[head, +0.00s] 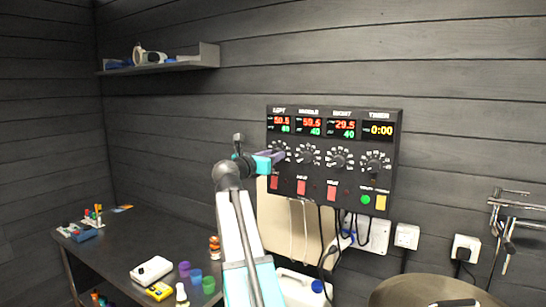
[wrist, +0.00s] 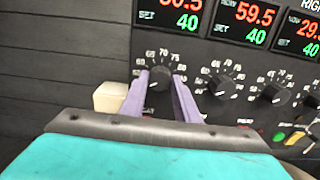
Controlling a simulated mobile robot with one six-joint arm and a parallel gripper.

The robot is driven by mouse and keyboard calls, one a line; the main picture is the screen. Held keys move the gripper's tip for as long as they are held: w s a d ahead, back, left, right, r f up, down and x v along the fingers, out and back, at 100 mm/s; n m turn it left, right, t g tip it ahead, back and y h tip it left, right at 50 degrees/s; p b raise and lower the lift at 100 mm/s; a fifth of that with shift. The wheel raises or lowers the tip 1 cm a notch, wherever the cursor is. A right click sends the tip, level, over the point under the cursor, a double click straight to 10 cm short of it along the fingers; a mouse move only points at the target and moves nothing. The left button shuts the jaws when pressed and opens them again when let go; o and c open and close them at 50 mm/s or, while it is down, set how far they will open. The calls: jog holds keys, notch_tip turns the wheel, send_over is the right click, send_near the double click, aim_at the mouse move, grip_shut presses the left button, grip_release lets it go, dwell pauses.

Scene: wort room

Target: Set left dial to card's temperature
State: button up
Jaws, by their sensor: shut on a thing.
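The left dial (wrist: 158,76) is a black knob with a white scale on the control panel (head: 335,198). My gripper (wrist: 159,84) is shut on this dial, one lilac finger on each side of it. In the head view my gripper (head: 277,158) reaches the panel's left side and partly covers the dial. The left display (head: 279,123) shows a red reading near 50.5 and a green set value of 40. I cannot make out a card with a readable temperature.
The middle dial (head: 308,154), right dial (head: 339,158) and timer dial (head: 375,162) sit to the right. A pale block (wrist: 108,97) is left of my fingers. A dark table (head: 110,268) with small items stands at lower left.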

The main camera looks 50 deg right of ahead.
jog(key=shift+m+b, duration=0.35)
jog(key=shift+m, duration=0.05)
jog(key=shift+f+m+b, duration=0.1)
jog(key=shift+m+b, duration=10)
jog(key=shift+m, duration=1.4)
jog(key=o, duration=1)
jog(key=shift+o, duration=0.2)
jog(key=shift+a, duration=0.1)
